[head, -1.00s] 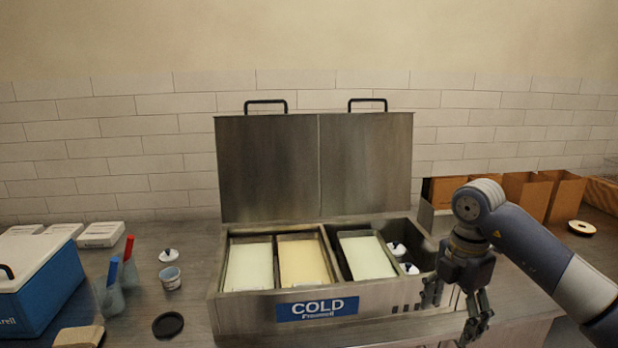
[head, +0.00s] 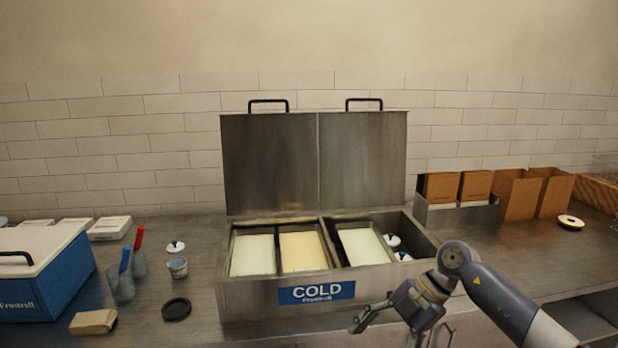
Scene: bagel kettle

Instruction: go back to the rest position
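My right gripper (head: 386,331) is low in front of the cold unit's front right corner, pointing down and to the left. Its fingers are spread apart with nothing seen between them, and its lower end is cut off by the picture's bottom edge. The steel cold unit (head: 262,322) stands open on the counter with its lid up. My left gripper is not in the picture.
The cold unit holds three pans and small white-lidded cups (head: 392,240). At left are a blue cooler (head: 45,285), two squeeze bottles (head: 123,288), a small cup (head: 177,267) and a black disc (head: 176,309). Brown bags (head: 518,195) and a bagel (head: 571,221) are at right.

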